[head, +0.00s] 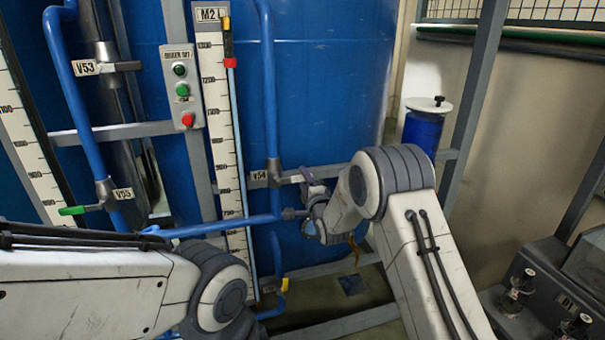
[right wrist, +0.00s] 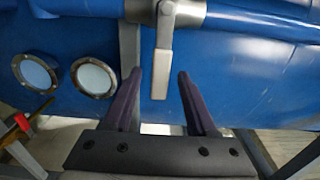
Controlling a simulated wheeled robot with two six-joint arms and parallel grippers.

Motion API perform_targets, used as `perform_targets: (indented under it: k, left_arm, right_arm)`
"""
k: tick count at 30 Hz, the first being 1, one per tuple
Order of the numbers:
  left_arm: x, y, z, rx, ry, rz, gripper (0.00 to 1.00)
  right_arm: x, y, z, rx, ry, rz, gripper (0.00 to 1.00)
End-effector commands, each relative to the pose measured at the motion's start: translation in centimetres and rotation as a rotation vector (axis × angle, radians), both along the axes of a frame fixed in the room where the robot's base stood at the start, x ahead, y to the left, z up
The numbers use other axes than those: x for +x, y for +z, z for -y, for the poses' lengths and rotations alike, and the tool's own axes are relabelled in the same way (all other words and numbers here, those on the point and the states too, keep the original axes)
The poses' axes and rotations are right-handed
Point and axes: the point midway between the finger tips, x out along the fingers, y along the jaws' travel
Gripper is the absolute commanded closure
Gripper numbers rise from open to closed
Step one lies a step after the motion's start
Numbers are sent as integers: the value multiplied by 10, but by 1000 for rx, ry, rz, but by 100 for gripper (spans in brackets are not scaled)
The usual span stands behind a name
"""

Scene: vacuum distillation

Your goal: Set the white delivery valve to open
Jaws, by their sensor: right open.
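The white delivery valve (head: 291,179) sits on a vertical blue pipe beside the V54 tag (head: 258,175). Its short pale lever points right in the head view. In the right wrist view the white lever (right wrist: 161,73) hangs from a grey valve body across a blue pipe. My right gripper (head: 301,196) is at the valve, with its fingers towards the lever. In the right wrist view the open right gripper (right wrist: 160,77) has one dark finger on each side of the lever's end, with gaps visible on both sides. My left gripper is out of view.
A tagged V53 valve (head: 127,66) and a green-handled V55 valve (head: 72,210) are at left. A switch box (head: 182,88) and the M2 scale (head: 223,130) stand near the large blue tank (head: 330,90). A yellow handle (head: 284,285) is below. Grey frame bars surround the pipes.

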Motion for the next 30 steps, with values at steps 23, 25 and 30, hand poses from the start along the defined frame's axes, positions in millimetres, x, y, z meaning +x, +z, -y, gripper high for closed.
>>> perform_targets:
  k: [23, 25, 30]
  left_arm:
    - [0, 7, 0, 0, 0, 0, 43]
    - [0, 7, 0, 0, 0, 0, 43]
    - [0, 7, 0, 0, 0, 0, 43]
  right_arm:
    - [17, 0, -4, -1, 0, -1, 100]
    - [17, 0, -4, -1, 0, -1, 100]
    - [17, 0, -4, -1, 0, -1, 100]
